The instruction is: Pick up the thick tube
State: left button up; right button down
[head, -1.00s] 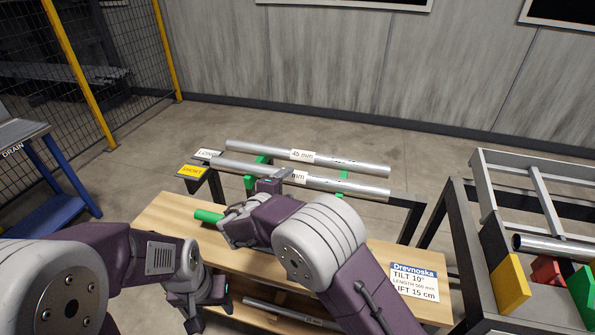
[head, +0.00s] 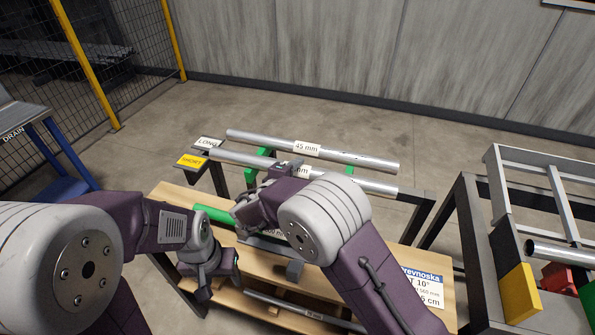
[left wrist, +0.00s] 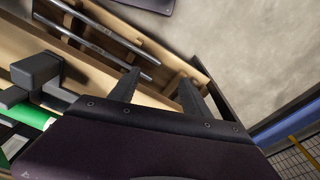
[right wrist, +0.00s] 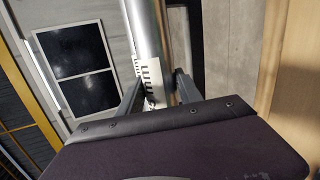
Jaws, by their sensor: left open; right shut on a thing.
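A silver tube (head: 240,161) lies across the front of the rack, its label partly covered. My right gripper (head: 287,170) is shut around it near its middle. In the right wrist view the same tube (right wrist: 147,35) runs between the fingers (right wrist: 158,88), beside its white label. A second silver tube (head: 355,157), marked 45 mm, lies behind it. Which tube is thicker is hard to tell. My left gripper (head: 212,284) is low at the workbench's front left; in the left wrist view its fingers (left wrist: 163,85) are open and empty.
A green-ended tube (head: 214,213) lies on the wooden workbench (head: 170,197), partly behind my right arm. Thin tubes (left wrist: 100,40) lie on the lower shelf. A frame (head: 500,190) with coloured blocks stands right; a blue DRAIN stand (head: 62,155) stands left.

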dwell(0.3)
notch_tip(320, 180, up, 4)
jog(key=shift+w+r, duration=0.15)
jog(key=d+r, duration=0.2)
jog(key=d, duration=0.2)
jog(key=s+d+r, duration=0.1)
jog(key=d+r, duration=0.1)
jog(key=d, duration=0.1)
jog(key=d+r, duration=0.2)
jog(key=d, duration=0.2)
jog(key=shift+s+d+r+b, duration=0.3)
jog(key=shift+s+d+b, duration=0.05)
jog(key=shift+s, duration=0.05)
